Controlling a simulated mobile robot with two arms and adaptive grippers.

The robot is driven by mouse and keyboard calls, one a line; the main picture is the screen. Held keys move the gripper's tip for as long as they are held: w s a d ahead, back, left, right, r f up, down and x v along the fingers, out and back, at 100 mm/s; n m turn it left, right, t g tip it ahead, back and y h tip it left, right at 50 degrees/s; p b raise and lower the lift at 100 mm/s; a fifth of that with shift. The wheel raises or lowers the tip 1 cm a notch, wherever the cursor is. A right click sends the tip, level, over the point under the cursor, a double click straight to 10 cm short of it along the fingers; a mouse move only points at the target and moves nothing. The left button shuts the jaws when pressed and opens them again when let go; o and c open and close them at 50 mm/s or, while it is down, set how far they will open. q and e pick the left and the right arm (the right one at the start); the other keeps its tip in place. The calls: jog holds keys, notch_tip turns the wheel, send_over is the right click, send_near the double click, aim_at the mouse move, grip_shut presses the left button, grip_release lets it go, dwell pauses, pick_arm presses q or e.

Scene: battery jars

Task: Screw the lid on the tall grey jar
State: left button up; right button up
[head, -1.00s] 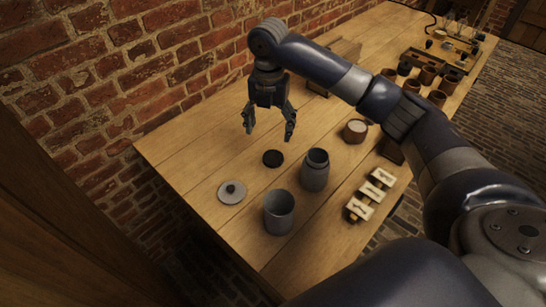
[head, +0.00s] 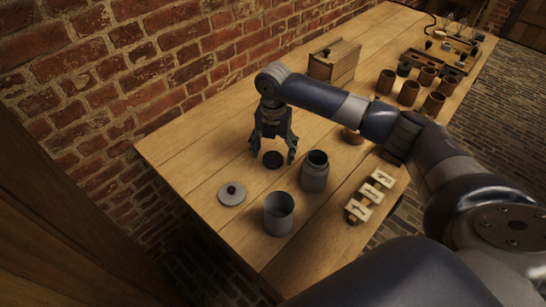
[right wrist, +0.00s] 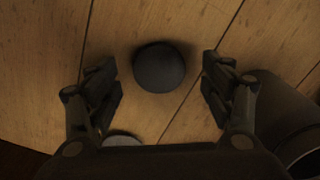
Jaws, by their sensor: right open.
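A dark round lid (head: 272,160) lies flat on the wooden table; it also shows in the right wrist view (right wrist: 159,67). My right gripper (head: 273,154) is open and points down just above this lid, with one finger on each side of it. The right wrist view shows the lid between the fingers (right wrist: 161,78), untouched. The grey jar with a narrower neck (head: 314,173) stands upright and open just right of the gripper; part of it shows at the right edge of the right wrist view (right wrist: 290,110). My left gripper is not in view.
A wider open grey jar (head: 278,215) stands nearer the front. A grey lid with a dark knob (head: 231,194) lies to its left. A brick wall borders the back.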

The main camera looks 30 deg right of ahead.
aim_at(273, 158)
jog(key=shift+f, duration=0.8)
jog(key=shift+c, duration=0.3)
jog(key=c, duration=0.7)
notch_tip(273, 158, up, 10)
jog(key=shift+r+b, duration=0.1)
jog(key=shift+b, duration=0.3)
